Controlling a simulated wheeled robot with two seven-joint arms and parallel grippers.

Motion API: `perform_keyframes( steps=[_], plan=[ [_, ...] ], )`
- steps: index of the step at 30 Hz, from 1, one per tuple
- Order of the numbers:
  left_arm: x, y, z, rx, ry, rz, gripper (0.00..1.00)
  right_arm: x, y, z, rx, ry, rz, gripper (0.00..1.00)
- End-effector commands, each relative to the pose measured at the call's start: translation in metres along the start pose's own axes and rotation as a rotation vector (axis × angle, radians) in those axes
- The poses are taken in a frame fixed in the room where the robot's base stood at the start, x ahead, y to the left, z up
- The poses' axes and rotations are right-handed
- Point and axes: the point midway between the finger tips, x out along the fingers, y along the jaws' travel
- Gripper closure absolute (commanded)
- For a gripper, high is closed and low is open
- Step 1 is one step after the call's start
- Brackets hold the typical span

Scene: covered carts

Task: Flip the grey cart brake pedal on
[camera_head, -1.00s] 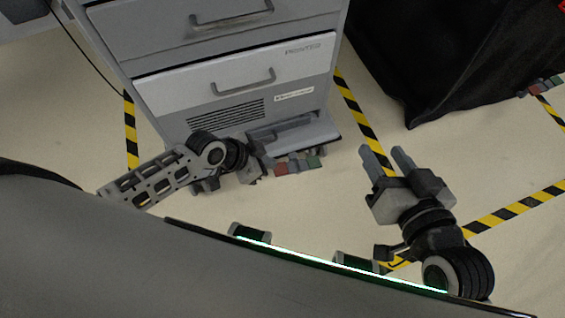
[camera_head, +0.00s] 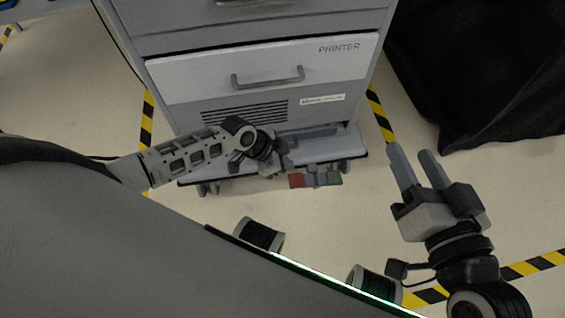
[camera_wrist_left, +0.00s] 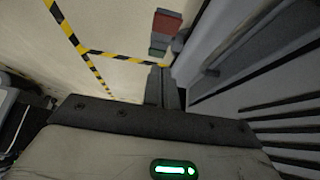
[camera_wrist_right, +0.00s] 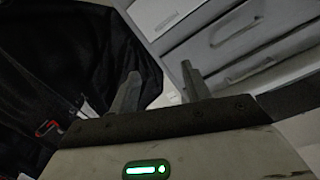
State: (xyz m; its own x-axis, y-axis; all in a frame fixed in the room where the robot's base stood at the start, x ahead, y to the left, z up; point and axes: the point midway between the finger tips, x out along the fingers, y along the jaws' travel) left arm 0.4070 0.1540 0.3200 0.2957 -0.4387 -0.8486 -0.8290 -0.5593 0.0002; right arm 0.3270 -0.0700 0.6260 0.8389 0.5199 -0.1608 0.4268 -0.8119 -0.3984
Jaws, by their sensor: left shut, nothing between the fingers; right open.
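The grey cart (camera_head: 260,75) with drawers and a PRINTER label stands ahead. Its brake pedal block (camera_head: 315,177), with a red left part, grey middle and green right part, sits low at the cart's front edge. My left gripper (camera_head: 284,164) is shut and empty, just left of the pedal and close to it; I cannot tell whether they touch. In the left wrist view the shut fingers (camera_wrist_left: 161,84) point toward the red and green pedal parts (camera_wrist_left: 160,35). My right gripper (camera_head: 410,151) is open and empty, right of the cart, over the floor.
A black covered cart (camera_head: 480,75) stands at the right; it also fills the left of the right wrist view (camera_wrist_right: 60,50). Yellow-black floor tape (camera_head: 380,115) runs between the carts. The floor between the right gripper and the pedal is clear.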

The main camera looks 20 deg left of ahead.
Motion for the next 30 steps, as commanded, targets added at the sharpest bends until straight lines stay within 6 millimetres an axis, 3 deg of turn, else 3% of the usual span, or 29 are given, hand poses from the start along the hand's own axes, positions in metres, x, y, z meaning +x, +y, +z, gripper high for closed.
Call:
perform_keyframes(
  steps=[1, 5, 9, 18, 30],
  plan=[
    [0.018, 0.0, 0.002, -0.001, 0.002, 0.001, 1.0, 0.002, 0.001, 0.004, 0.021, 0.02, -0.015, 0.53],
    [0.047, 0.0, 0.002, -0.001, 0.003, 0.0, 1.0, 0.003, -0.004, 0.001, 0.081, 0.064, -0.057, 0.53],
    [0.072, 0.0, 0.007, -0.001, 0.0, 0.0, 1.0, 0.008, -0.004, -0.021, -0.01, 0.187, -0.089, 0.53],
    [0.089, 0.0, 0.027, 0.0, 0.001, 0.0, 1.0, 0.008, -0.01, -0.06, -0.231, 0.401, -0.121, 0.53],
    [0.089, 0.0, 0.028, -0.001, 0.001, 0.0, 1.0, 0.007, -0.011, -0.065, -0.254, 0.424, -0.124, 0.53]
  ],
)
